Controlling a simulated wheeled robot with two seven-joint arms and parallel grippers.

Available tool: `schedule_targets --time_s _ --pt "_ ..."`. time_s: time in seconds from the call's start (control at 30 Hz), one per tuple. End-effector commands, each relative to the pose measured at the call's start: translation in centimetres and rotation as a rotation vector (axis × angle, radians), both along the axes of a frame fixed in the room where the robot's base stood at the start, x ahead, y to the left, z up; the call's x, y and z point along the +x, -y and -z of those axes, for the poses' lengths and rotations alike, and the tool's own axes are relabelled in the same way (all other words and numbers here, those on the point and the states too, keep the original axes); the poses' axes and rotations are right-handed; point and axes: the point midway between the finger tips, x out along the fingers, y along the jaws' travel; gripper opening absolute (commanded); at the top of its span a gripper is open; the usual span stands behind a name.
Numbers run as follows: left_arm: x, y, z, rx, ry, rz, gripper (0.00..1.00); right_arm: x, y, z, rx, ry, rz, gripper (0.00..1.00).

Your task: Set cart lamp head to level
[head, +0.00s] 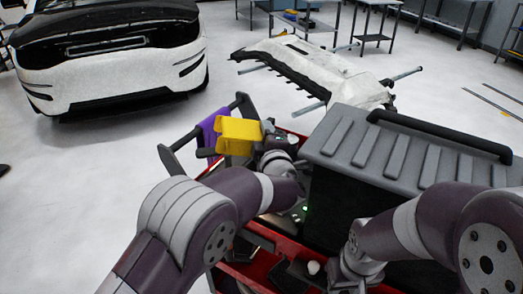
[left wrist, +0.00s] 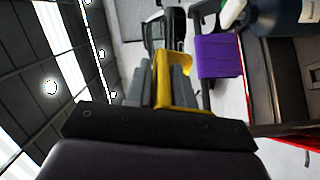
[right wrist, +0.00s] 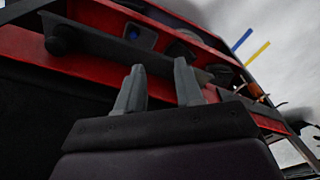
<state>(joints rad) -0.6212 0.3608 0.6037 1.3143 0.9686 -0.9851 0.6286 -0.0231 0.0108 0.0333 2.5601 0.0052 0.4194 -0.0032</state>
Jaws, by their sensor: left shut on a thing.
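The lamp's mount is hidden. My right gripper (right wrist: 158,88) shows in the right wrist view with its fingers apart and nothing between them. It is close to the cart's red frame. In the head view its fingers are not clearly visible.
A purple cloth (head: 211,130) hangs on a dark rail beside the yellow piece. A large grey-lidded black box (head: 405,150) is on the right. A white car (head: 110,60) and a white panel on a stand (head: 315,70) are beyond. The floor between is clear.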

Motion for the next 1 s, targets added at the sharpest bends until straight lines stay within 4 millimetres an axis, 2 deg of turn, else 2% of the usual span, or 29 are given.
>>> schedule_targets --time_s 0.03,0.1,0.4,1.0 --pt "0.0 0.1 -0.1 -0.035 0.009 0.000 0.00 0.0 0.0 0.9 0.000 0.000 0.000 0.36" --pt "0.0 0.2 -0.6 -0.084 0.016 0.000 0.00 0.0 0.0 1.4 0.000 0.000 0.000 0.36" --pt "0.1 0.4 -2.3 -0.228 0.034 0.000 0.00 0.0 0.0 2.8 0.000 0.000 0.000 0.36" --pt "0.1 0.3 -3.1 -0.281 0.043 0.000 0.00 0.0 0.0 3.1 0.000 0.000 0.000 0.36"
